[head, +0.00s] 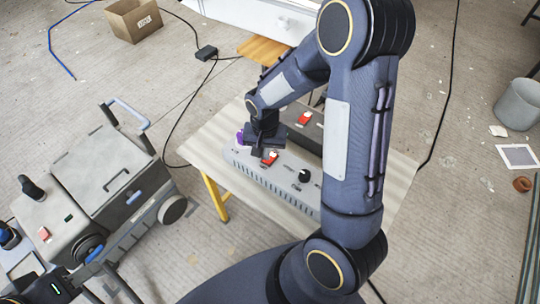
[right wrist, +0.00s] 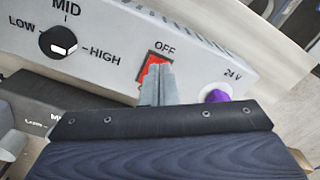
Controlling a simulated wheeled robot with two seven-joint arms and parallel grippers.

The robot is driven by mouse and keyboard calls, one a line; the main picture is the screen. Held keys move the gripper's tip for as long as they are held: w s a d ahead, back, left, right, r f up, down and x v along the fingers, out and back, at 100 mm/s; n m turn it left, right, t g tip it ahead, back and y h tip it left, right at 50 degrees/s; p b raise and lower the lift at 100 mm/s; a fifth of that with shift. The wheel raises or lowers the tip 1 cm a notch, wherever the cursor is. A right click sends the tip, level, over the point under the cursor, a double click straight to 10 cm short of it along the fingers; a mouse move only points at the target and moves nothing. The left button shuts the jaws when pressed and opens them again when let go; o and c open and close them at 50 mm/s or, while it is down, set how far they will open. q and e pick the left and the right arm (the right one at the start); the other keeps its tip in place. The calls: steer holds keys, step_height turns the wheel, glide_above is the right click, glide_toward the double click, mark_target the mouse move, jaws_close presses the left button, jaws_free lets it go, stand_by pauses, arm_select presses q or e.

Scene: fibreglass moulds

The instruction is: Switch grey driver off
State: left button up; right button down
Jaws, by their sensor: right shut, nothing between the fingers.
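The grey driver (head: 287,190) is a long light-grey box on the table, and its labelled face fills the upper right wrist view (right wrist: 110,55). Its red rocker switch (right wrist: 152,68) sits below the word OFF; it also shows in the head view (head: 269,160). My right gripper (head: 266,152) is shut and empty, with its fingertips (right wrist: 158,72) over the switch's lower right part. I cannot tell whether they press it or which way the rocker is tilted. What seems to be my left gripper (head: 95,285) is at the lower left, partly cut off, far from the driver.
A black knob (right wrist: 60,43) labelled LOW, MID, HIGH and a purple plug (right wrist: 215,95) by "24 V" flank the switch. A darker driver with its own red switch (head: 304,118) stands close behind on the table (head: 208,150). A wheeled grey machine (head: 110,170) stands left.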

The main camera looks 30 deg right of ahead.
steer(key=shift+f+b, duration=0.85)
steer(key=shift+f, duration=0.1)
stand_by(0.6)
steer(key=shift+r+p, duration=2.75)
steer(key=shift+r, duration=0.85)
steer(key=s+a+r+n+t+y, duration=0.2)
steer(key=s+r+n, duration=0.1)
steer(key=s+r, duration=0.5)
steer(key=s+a+r+n+t+y, duration=0.1)
steer(key=s+a+r+n+t, duration=0.1)
steer(key=s+r, duration=0.6)
steer(key=shift+s+r+n+t+y, duration=0.4)
steer(key=shift+s+t, duration=0.1)
steer(key=shift+t, duration=0.3)
